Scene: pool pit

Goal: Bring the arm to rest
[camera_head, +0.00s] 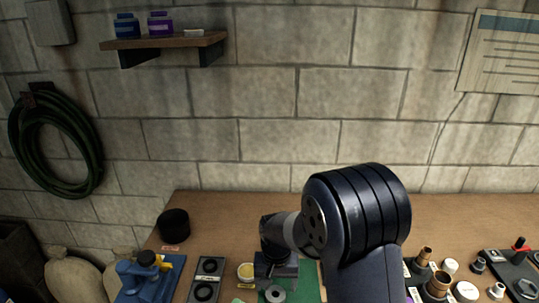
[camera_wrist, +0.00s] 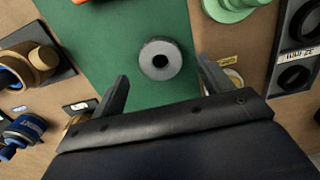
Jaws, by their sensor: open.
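My gripper (camera_wrist: 160,92) is in the wrist view, its two dark fingers spread apart with nothing between them. It is over a green mat (camera_wrist: 105,40), and a grey ring-shaped part (camera_wrist: 160,59) with a dark hole lies on the mat just beyond the fingertips. In the head view my dark arm reaches over the workbench (camera_head: 240,208). The grey ring (camera_head: 275,294) shows there below my wrist. My fingers cannot be made out in the head view.
Brass fittings (camera_head: 438,284) and white caps stand at the right. A black holder (camera_head: 206,282), a blue tool (camera_head: 146,277) and a black cylinder (camera_head: 174,225) are at the left. A shelf (camera_head: 163,41) and a coiled hose (camera_head: 57,140) are on the block wall.

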